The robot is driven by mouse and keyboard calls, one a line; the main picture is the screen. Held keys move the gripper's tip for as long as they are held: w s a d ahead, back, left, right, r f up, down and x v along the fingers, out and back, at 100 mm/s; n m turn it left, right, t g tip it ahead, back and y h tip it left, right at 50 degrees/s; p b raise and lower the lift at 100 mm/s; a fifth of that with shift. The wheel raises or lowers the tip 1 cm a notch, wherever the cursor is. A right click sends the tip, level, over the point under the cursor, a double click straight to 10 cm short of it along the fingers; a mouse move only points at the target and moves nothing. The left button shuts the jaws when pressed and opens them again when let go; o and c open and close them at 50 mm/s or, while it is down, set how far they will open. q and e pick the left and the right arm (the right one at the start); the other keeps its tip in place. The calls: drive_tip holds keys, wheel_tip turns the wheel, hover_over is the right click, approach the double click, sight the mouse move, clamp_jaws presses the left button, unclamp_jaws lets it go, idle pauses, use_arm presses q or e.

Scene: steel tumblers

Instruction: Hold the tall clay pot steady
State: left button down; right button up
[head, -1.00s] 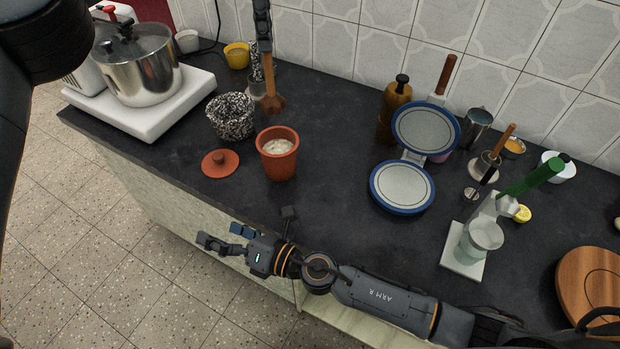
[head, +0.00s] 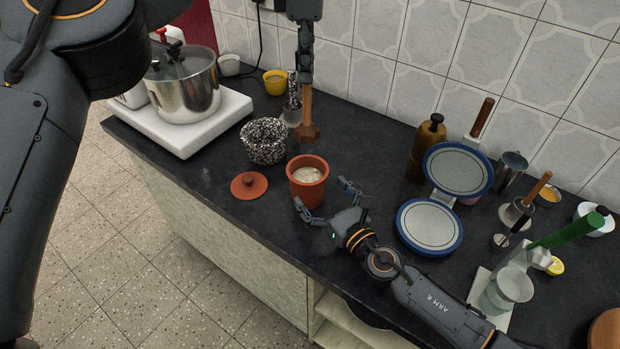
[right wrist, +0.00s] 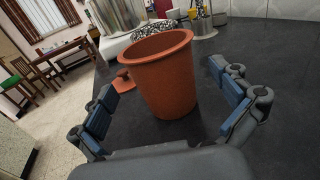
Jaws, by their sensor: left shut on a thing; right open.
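The tall clay pot (head: 307,191) stands upright and open on the dark counter, with pale contents inside. It also shows in the right wrist view (right wrist: 165,85), between the spread fingers. My right gripper (head: 324,198) is open at the pot's near right side. One finger is in front of the pot and the other to its right; I see no clear contact. My left gripper (head: 305,78) is shut on a wooden tool (head: 308,112) with a lobed lower end, held upright behind the pot. A clay lid (head: 249,186) lies left of the pot.
A speckled pot (head: 265,145) stands close behind the lid. A steel cooking pot (head: 185,90) sits on a white hob (head: 225,112) at the left. The counter's front edge is close to the lid.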

sight(300, 167)
drive_tip(key=x, duration=0.5)
drive_tip(key=shift+w+a, duration=0.2)
drive_tip(key=shift+w, duration=0.05)
drive_tip(key=shift+c, duration=0.4)
drive_tip(key=c, duration=1.6)
use_arm(q)
drive_tip(key=shift+f, duration=1.95)
